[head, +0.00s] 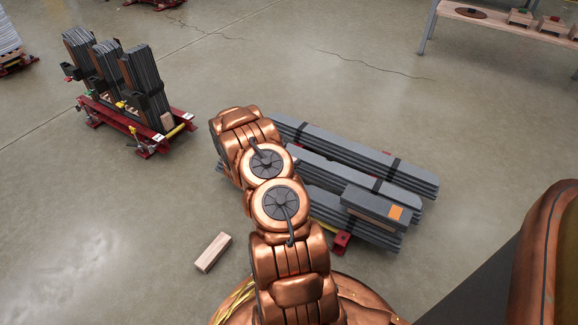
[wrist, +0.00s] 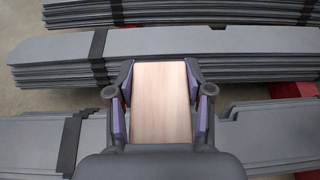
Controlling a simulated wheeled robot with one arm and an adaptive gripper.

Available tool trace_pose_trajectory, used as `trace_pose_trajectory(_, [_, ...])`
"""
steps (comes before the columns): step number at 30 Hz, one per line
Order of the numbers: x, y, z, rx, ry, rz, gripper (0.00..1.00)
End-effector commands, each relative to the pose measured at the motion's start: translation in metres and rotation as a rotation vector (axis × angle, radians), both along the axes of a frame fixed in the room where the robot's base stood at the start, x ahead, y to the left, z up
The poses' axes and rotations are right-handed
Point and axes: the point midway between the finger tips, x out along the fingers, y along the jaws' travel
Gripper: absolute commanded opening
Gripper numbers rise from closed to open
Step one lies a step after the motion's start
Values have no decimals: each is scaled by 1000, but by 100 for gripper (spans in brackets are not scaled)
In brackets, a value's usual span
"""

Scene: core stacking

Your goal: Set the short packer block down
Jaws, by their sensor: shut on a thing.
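The short packer block (wrist: 162,112) is a pale wooden block, seen in the wrist view between the two purple-padded fingers of my gripper (wrist: 160,84). My gripper is shut on it from both sides. Behind it lies a long strapped bundle of grey sheets (wrist: 230,52). Whether the block touches any bundle cannot be told. In the head view my copper arm hides my gripper and the held block.
Several long grey bundles (head: 360,176) lie on a red support (head: 341,241), with a shorter orange-labelled stack (head: 366,205) on top. Another wooden block (head: 213,252) lies on the floor. A red rack (head: 112,115) holds upright bundles; a bench (head: 505,30) stands far right.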

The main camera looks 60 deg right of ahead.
Motion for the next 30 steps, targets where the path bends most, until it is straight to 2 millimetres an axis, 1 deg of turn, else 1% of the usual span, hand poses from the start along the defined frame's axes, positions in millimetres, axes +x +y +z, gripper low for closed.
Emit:
trace_pose_trajectory(1, [6, -5, -3, 0, -3, -1, 8])
trace_pose_trajectory(3, [11, -9, -4, 2, -1, 0, 8])
trace_pose_trajectory(12, [23, -20, -4, 0, -1, 1, 8])
trace_pose_trajectory(16, [21, -19, -26, 3, 3, -1, 8])
trace_pose_trajectory(19, [22, -19, -38, 2, 3, 1, 8])
trace_pose_trajectory(21, [22, -19, -40, 1, 2, 1, 8])
trace_pose_trajectory(30, [22, -19, -39, 1, 2, 1, 8])
